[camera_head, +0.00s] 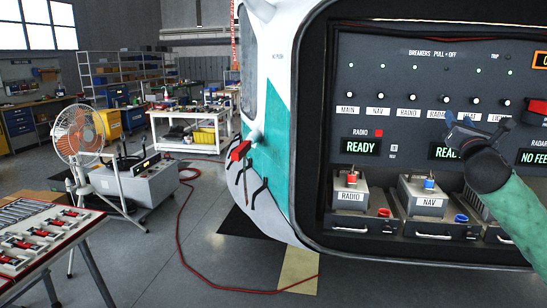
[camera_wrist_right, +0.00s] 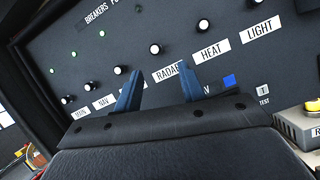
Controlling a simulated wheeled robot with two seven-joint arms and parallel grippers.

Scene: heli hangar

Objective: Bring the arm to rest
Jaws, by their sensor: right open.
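My right gripper (camera_head: 457,121) reaches in from the lower right, in front of the breaker panel (camera_head: 400,75) on the helicopter. In the right wrist view its two blue fingers (camera_wrist_right: 160,84) stand apart with nothing between them. The fingers point toward the knob row, near the RADAR label (camera_wrist_right: 166,72) and HEAT label (camera_wrist_right: 215,49). I cannot tell whether they touch the panel. In the head view the gripper and arm hide part of the labels and the middle display (camera_head: 446,152). My left gripper is not in view.
Below the panel sit the RADIO unit (camera_head: 350,196) and NAV unit (camera_head: 428,197) in trays. The bay's frame edge (camera_head: 313,120) rises on the left. A fan (camera_head: 78,133), a grey cart (camera_head: 140,183) and a tool table (camera_head: 40,235) stand left. A red cable crosses the floor.

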